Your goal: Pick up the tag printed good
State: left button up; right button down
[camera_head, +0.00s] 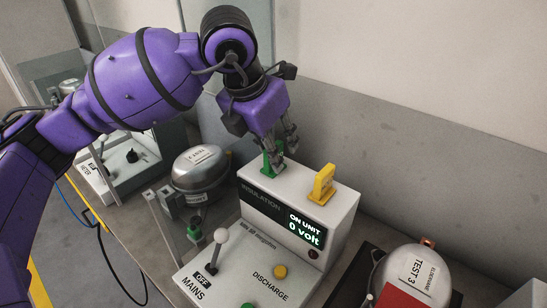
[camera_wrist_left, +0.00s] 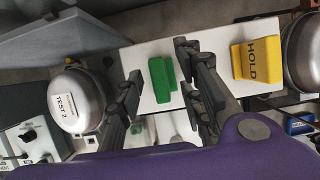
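A green tag (camera_head: 272,160) stands on top of the white insulation tester (camera_head: 325,212), at its left end. In the left wrist view the green tag (camera_wrist_left: 162,80) sits between my fingers with a gap on each side; no print on it is readable. My left gripper (camera_head: 284,145) is open, pointing down over the green tag. A yellow tag (camera_head: 322,184) stands on the tester's right part; in the left wrist view this yellow tag (camera_wrist_left: 256,60) reads HOLD. My right gripper is in neither view.
The tester's display (camera_head: 304,229) reads ON UNIT 0 volt. A silver compressor (camera_head: 202,168) stands left of the tester, and one marked TEST 3 (camera_head: 425,270) at the right. A control panel (camera_head: 240,272) with a lever and buttons lies in front. A grey wall is behind.

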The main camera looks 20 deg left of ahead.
pick_arm(q)
jog(key=shift+w+f, duration=0.2)
jog(key=shift+f, duration=0.25)
jog(key=shift+c, duration=0.2)
grip_shut()
jog(key=shift+r, duration=0.2)
